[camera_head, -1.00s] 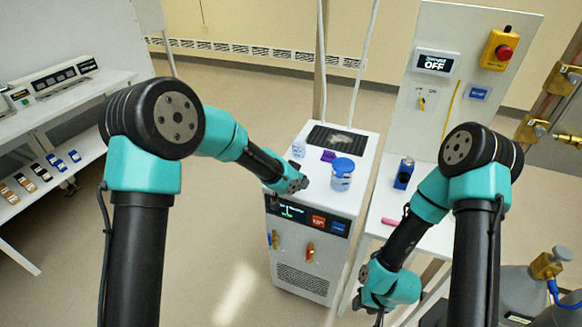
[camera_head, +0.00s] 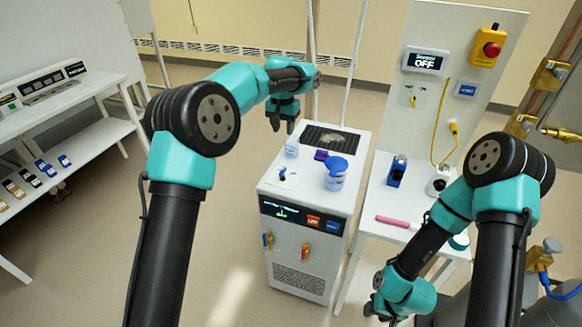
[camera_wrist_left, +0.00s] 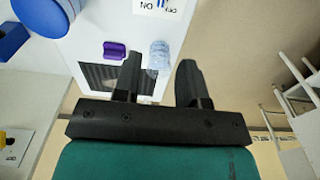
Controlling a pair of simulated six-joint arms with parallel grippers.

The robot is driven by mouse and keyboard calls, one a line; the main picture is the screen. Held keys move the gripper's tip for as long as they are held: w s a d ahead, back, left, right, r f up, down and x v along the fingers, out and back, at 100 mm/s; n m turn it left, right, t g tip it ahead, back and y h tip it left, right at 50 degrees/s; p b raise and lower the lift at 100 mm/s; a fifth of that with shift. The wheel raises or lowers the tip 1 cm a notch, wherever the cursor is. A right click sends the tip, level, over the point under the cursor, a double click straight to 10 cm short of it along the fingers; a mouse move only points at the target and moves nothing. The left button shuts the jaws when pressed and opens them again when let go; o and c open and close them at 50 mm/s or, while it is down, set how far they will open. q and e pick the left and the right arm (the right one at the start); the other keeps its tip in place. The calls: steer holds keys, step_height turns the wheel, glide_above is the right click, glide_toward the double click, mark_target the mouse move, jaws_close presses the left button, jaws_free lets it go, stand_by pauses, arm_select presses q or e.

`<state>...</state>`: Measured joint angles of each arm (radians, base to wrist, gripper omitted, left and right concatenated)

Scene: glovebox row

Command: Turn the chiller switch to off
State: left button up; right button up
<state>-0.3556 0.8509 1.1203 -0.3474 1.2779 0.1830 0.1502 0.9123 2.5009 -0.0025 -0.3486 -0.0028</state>
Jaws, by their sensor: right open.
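The chiller is the white box (camera_head: 283,205) in the middle, with a dark display panel on its front. A small switch (camera_head: 283,174) sits on a pale plate at the left front of its top; its handle is too small to read. My left gripper (camera_head: 283,126) is open and empty, raised above the chiller's back left corner, apart from the switch. Its spread fingers show in the left wrist view (camera_wrist_left: 158,78). My right gripper (camera_head: 382,314) is open, low at the front.
On the chiller's top stand a blue-lidded jar (camera_head: 335,175), a clear vial (camera_head: 291,148), a purple piece (camera_head: 321,155) and a dark grille (camera_head: 330,138). A side table (camera_head: 405,205) holds a blue bottle (camera_head: 397,172) and a pink-handled item (camera_head: 393,221). A wall display (camera_head: 424,61) reads OFF.

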mark_target(284, 168)
arm_select(q)
steer(key=shift+s+r, duration=0.15)
steer(key=shift+r, duration=0.35)
steer(key=shift+a+f, duration=0.1)
step_height(284, 168, down, 17)
steer(key=shift+f, duration=0.2)
stand_by(0.4)
jaws_close()
stand_by(0.3)
